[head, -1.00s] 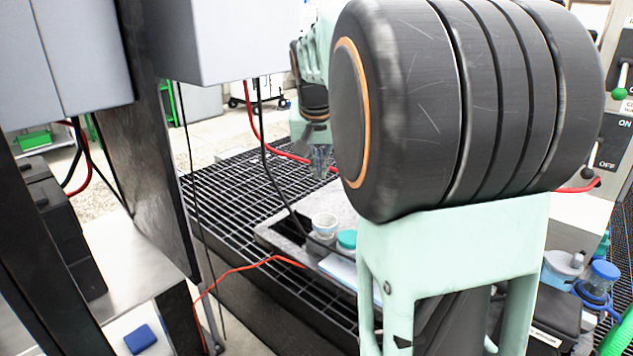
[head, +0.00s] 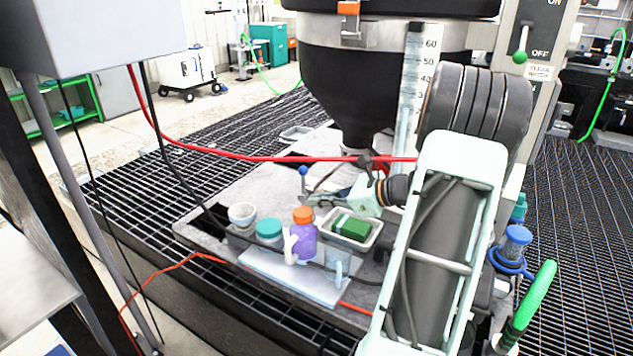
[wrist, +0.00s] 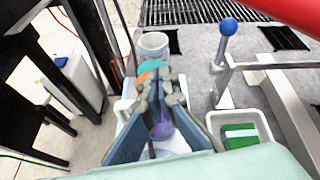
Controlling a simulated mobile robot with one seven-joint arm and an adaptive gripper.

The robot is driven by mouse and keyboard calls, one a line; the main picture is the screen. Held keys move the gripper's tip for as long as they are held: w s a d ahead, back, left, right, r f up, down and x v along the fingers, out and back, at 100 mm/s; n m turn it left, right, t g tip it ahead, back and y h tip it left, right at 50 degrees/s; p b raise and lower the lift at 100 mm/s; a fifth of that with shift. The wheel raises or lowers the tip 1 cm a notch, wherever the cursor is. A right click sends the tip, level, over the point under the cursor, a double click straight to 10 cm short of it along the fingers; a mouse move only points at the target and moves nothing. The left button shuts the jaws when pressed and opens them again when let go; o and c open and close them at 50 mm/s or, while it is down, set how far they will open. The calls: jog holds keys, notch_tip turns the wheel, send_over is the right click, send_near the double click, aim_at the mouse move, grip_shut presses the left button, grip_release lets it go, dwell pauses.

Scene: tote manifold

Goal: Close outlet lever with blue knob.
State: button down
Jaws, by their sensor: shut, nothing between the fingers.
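The outlet lever's blue knob (head: 303,171) stands on a thin stem below the black hopper in the head view. In the wrist view the blue knob (wrist: 228,27) is upright on its stem, to the right of my gripper and beyond it. My gripper (wrist: 160,85) is shut and empty, with its fingertips together. In the head view my gripper (head: 322,198) is just below the knob, above the bench items. It does not appear to touch the knob. The lever's pivot is partly hidden in the head view.
A purple bottle with an orange cap (head: 304,236), a teal-lidded jar (head: 269,232), a cup (head: 242,214) and a grey tray (head: 375,237) with a green block crowd below my gripper. A red hose (head: 250,158) crosses behind. The black hopper (head: 350,85) stands above.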

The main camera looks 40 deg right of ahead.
jog(key=s+d+m+t+h, duration=0.2)
jog(key=d+m, duration=0.2)
jog(key=d, duration=0.5)
jog(key=b, duration=0.1)
send_near(303, 184)
jog(key=shift+m, duration=0.3)
jog(key=x, duration=0.6)
jog(key=shift+w+d+r, duration=0.1)
jog(key=shift+d+r, duration=0.05)
jog(key=shift+r, duration=0.05)
jog(key=shift+r, duration=0.15)
jog(key=shift+w+h+p, duration=0.15)
jog(key=shift+h+p, duration=0.15)
jog(key=shift+p, duration=0.5)
